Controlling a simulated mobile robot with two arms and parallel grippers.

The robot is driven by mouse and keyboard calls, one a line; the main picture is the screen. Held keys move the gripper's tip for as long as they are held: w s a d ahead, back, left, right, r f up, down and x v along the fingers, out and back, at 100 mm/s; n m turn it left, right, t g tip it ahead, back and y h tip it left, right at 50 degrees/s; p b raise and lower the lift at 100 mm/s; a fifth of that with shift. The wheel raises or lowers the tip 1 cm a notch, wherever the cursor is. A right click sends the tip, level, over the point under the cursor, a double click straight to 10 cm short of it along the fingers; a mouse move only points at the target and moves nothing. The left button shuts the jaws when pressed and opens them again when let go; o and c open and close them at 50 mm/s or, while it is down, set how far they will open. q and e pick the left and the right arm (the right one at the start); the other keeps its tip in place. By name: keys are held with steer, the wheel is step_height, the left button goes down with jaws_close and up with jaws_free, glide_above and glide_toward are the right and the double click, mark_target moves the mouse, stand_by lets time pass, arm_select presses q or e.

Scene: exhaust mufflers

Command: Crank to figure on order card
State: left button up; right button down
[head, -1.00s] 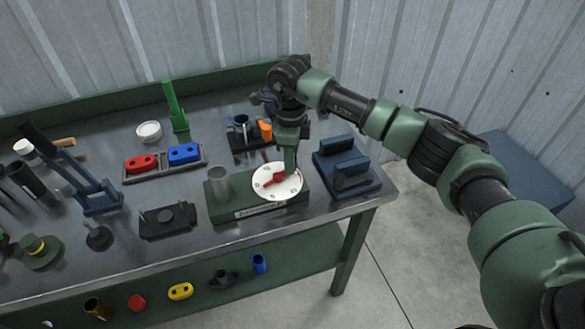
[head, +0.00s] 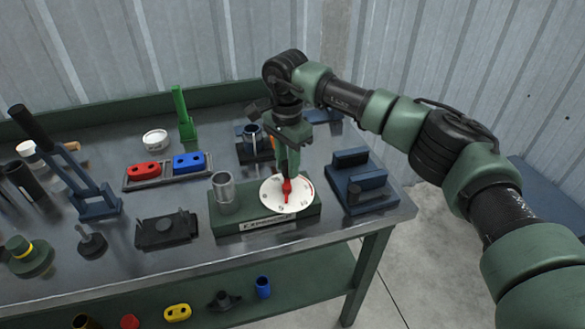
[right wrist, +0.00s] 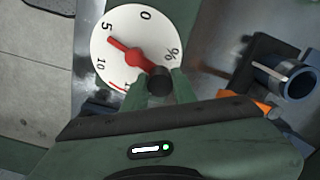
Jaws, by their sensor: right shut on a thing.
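A white round dial (head: 270,197) sits on a green base (head: 240,225) near the table's front edge. A red crank pointer (head: 286,194) is mounted on it. In the right wrist view the dial (right wrist: 108,72) shows 0, 5, 10 and a % sign, and the red pointer (right wrist: 127,54) points near the 5. My right gripper (head: 288,176) is shut on the crank's dark knob (right wrist: 158,80), which shows between the fingertips in the right wrist view. I cannot pick out an order card. My left gripper is not in view.
A grey metal cup (head: 223,192) stands on the base's left end. A blue block fixture (head: 358,190) is right of it. A tray with red and blue parts (head: 146,169), a black fixture (head: 165,230) and a blue lever press (head: 95,205) are to the left.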

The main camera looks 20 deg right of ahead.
steer(key=n, duration=0.1)
steer(key=a+n, duration=0.1)
steer(key=n, duration=0.2)
steer(key=shift+w+a+r+n+b, duration=0.1)
steer(key=shift+w+a+n+b, duration=0.05)
steer(key=shift+a+n+b, duration=0.2)
steer(key=shift+s+a+n, duration=0.15)
steer(key=shift+a+n, duration=0.3)
steer(key=shift+n, duration=0.75)
steer(key=shift+s+a+n, duration=0.15)
steer(key=shift+a+n, duration=0.3)
steer(key=shift+n, duration=0.7)
steer(key=c, duration=1.1)
jaws_free()
steer(key=shift+s, duration=0.1)
step_height(320, 180, up, 8)
steer(key=shift+f+b, duration=0.1)
steer(key=shift+b, duration=0.55)
